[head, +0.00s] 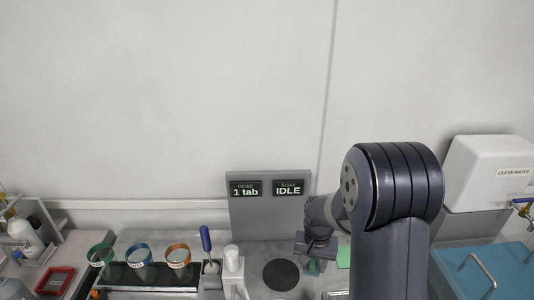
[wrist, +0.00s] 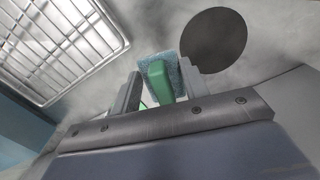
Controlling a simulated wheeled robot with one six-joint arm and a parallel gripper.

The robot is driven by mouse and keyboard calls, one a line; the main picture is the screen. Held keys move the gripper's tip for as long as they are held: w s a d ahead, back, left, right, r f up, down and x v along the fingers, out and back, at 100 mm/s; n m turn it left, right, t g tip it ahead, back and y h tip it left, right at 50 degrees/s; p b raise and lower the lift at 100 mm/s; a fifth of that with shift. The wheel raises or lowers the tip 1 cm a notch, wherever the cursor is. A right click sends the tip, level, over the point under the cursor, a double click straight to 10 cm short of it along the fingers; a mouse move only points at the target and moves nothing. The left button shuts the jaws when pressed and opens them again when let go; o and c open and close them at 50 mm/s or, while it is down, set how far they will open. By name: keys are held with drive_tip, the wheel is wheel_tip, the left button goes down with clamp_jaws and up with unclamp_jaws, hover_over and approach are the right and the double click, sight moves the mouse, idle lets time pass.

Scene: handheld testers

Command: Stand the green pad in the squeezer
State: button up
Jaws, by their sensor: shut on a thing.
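My gripper (head: 315,266) is low over the grey worktop, right of the black disc. In the wrist view my gripper (wrist: 160,88) is shut on the green pad (wrist: 160,80), a green block with a blue-grey spongy face. Only a small green bit of the pad (head: 313,267) shows in the head view, below the jaws. Whether the pad touches the worktop I cannot tell. I cannot identify the squeezer with certainty in either view.
The black disc (head: 281,275) lies flat on the worktop; it also shows in the wrist view (wrist: 214,40). A wire rack (wrist: 60,45) lies beside the gripper. A white cylinder (head: 233,259) and blue-handled tool (head: 206,240) stand left. A grey panel reads "1 tab" and "IDLE".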

sight(312, 272)
wheel_tip(312, 272, down, 4)
drive_tip(key=n, duration=0.3)
drive_tip(key=shift+s+d+r, duration=0.1)
drive_tip(key=shift+d+r, duration=0.05)
drive_tip(key=shift+r, duration=0.05)
idle(0.5)
